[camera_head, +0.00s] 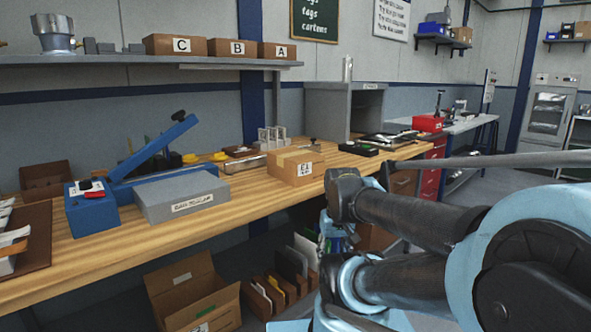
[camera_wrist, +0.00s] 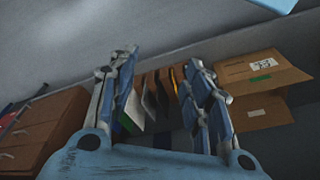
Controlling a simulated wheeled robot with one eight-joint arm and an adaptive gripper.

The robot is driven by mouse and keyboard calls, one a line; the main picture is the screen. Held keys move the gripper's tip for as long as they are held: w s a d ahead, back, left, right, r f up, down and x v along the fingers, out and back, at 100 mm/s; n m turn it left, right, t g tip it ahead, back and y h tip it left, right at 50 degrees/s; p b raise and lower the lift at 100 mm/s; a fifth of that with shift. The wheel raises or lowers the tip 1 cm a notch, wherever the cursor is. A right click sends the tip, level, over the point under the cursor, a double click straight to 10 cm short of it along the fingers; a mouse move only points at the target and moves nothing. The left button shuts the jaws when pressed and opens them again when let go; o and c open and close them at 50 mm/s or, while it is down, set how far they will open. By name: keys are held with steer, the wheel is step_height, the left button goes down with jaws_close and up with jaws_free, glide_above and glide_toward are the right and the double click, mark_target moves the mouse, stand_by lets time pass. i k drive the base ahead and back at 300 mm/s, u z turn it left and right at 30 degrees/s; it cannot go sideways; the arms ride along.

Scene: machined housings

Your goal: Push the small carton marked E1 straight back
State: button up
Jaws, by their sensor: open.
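The small carton marked E1 (camera_head: 291,169) sits upright on the wooden workbench (camera_head: 248,196), near its front edge, with the label facing me. My gripper is largely hidden behind my arm in the head view, low in front of the bench and apart from the carton. In the wrist view my gripper (camera_wrist: 160,100) is open, with two blue-and-grey fingers spread and nothing between them. The E1 carton is not visible in the wrist view.
Left of the carton are a grey box (camera_head: 182,196) and a blue lever tool (camera_head: 150,160). Behind it stand small grey parts (camera_head: 272,137). A grey cabinet (camera_head: 340,110) is behind right. An open carton (camera_head: 193,292) and upright folders (camera_head: 285,283) are below the bench.

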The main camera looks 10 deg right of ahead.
mark_target(296, 167)
steer(key=z, duration=1.9)
steer(key=k, duration=1.55)
steer(key=u, duration=0.8)
steer(key=i, duration=1)
steer(key=z, duration=0.05)
